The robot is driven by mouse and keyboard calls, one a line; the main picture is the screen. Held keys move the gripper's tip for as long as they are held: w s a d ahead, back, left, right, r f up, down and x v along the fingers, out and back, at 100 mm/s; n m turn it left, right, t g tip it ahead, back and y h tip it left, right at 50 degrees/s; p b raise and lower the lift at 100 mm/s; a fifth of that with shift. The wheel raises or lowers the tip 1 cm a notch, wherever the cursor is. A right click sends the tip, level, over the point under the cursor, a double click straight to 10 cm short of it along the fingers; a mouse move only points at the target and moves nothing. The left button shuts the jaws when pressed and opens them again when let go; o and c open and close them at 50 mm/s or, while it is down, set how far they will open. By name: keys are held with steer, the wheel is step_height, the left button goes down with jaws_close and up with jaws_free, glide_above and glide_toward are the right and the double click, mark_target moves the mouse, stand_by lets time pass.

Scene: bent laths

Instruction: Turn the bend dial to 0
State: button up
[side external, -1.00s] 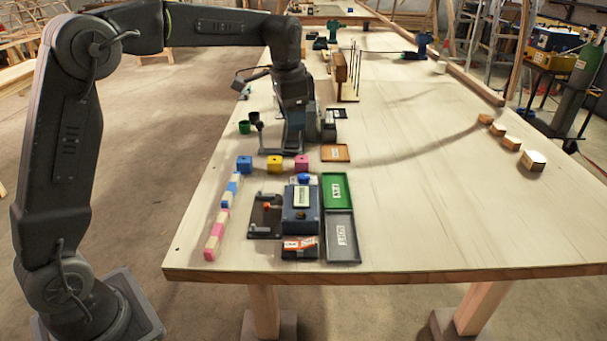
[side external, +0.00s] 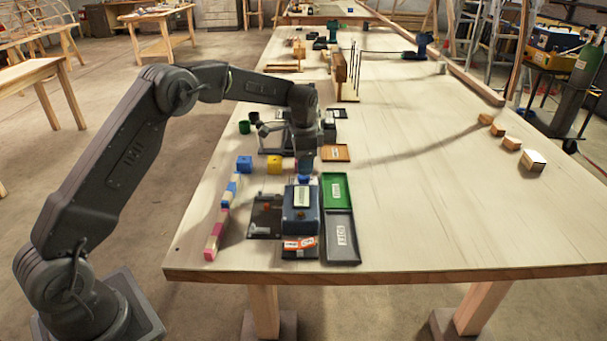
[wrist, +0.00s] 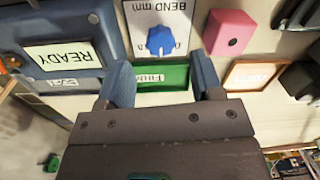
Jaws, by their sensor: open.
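The bend dial (wrist: 160,41) is a blue knob on a white plate marked "BEND mm" in the wrist view. In the side view the dial (side external: 304,180) shows at the far end of the blue box (side external: 301,222). The box's display (wrist: 62,55) reads "READY". Which number the dial points to is too small to tell. My gripper (wrist: 163,72) is open and empty, its two fingers apart on either side below the dial in the wrist picture. In the side view my gripper (side external: 305,167) is just above and behind the dial, pointing down; contact cannot be told.
A pink cube (wrist: 229,32) lies close beside the dial plate; my gripper hides it in the side view. Yellow (side external: 274,164) and blue (side external: 244,164) cubes stand left. Green (side external: 336,190) and grey (side external: 341,238) trays lie right of the box. The right of the table is mostly clear.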

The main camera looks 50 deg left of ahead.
mark_target(304, 180)
steer(key=shift+f, duration=2.3)
steer(key=c, duration=0.9)
